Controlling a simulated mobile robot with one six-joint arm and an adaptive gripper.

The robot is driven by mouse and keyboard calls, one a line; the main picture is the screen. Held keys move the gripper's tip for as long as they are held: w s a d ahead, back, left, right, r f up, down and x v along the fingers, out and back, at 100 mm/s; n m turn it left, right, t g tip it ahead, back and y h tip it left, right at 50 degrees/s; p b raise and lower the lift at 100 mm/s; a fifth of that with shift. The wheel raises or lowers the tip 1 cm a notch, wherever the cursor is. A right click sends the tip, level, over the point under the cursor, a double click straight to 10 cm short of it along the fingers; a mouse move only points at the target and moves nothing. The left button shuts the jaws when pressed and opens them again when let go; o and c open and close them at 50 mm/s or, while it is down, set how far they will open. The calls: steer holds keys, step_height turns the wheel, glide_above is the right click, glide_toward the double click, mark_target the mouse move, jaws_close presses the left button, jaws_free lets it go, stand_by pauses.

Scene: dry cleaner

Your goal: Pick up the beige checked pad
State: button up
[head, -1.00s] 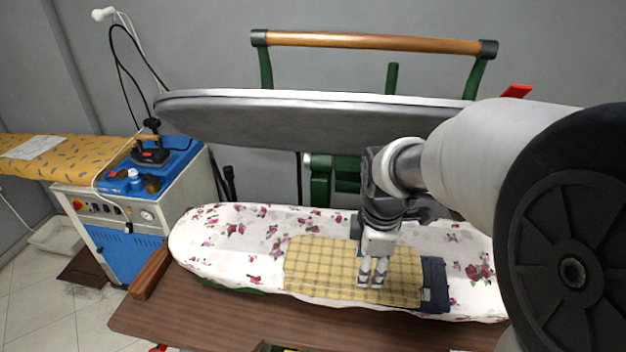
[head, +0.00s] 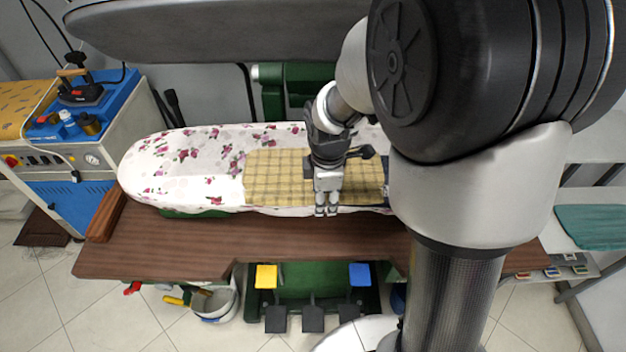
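The beige checked pad (head: 278,178) lies flat on the floral ironing board (head: 170,175), towards its right half. My gripper (head: 326,212) points down at the pad's front edge, in front of its right part in the picture. The fingertips are close together, and I cannot tell whether they are open a little or shut. I cannot tell whether they touch the pad or hang above it. My gripper and arm hide part of the pad's right side.
A wooden table (head: 160,245) carries the board. The grey upper press plate (head: 210,30) hangs above and behind it. A blue and white steam unit (head: 70,150) with an iron (head: 80,92) stands at left. Dark cloth (head: 386,196) shows beside the pad.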

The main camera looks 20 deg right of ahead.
jaws_close()
stand_by(0.6)
